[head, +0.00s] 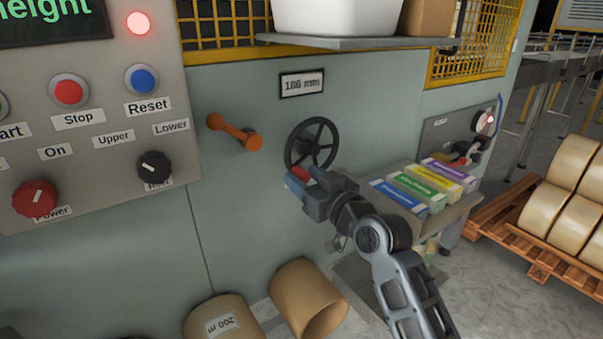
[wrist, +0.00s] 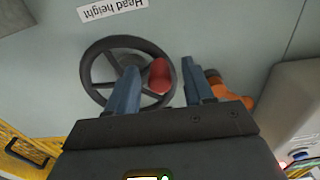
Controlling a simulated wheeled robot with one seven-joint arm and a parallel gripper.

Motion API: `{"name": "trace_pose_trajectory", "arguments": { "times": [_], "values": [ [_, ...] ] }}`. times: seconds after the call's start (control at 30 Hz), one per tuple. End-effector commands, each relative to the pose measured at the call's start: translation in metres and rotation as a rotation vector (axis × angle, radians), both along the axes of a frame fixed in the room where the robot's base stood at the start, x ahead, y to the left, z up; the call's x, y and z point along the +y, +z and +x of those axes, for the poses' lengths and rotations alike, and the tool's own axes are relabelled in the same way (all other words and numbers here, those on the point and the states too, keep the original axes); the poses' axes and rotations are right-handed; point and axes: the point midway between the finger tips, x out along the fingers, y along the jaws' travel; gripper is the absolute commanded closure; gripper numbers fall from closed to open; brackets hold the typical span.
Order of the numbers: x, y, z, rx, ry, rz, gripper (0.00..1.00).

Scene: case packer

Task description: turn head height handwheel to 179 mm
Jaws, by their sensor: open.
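The head height handwheel (head: 311,146) is a dark spoked wheel on the grey-green machine panel. It also shows in the wrist view (wrist: 122,43). Its red knob (head: 300,173) sits at the wheel's lower rim in the head view. My gripper (head: 301,179) is open at the wheel. In the wrist view the red knob (wrist: 159,75) lies between the two blue fingers, with a gap to the right finger; contact with the left one is unclear. The display (head: 302,85) above the wheel appears to read 186 mm. A "Head height" label (wrist: 112,8) shows upside down in the wrist view.
An orange lever (head: 235,132) is left of the wheel, close to the right finger in the wrist view. A shelf of coloured cartons (head: 424,187) stands right of my gripper. Cardboard rolls (head: 308,300) lie below. A control panel (head: 95,125) is at left.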

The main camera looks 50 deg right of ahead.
Motion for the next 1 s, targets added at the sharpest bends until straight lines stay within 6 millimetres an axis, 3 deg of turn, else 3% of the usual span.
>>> {"name": "trace_pose_trajectory", "arguments": {
  "times": [0.2,0.47,1.0],
  "values": [
    [-0.0039,0.0002,0.0148,0.000,0.000,0.000,0.48],
    [-0.0040,-0.0003,0.0154,0.000,0.000,0.000,0.48],
    [-0.0039,-0.0004,0.0151,0.000,0.000,0.000,1.00]
  ]
}}
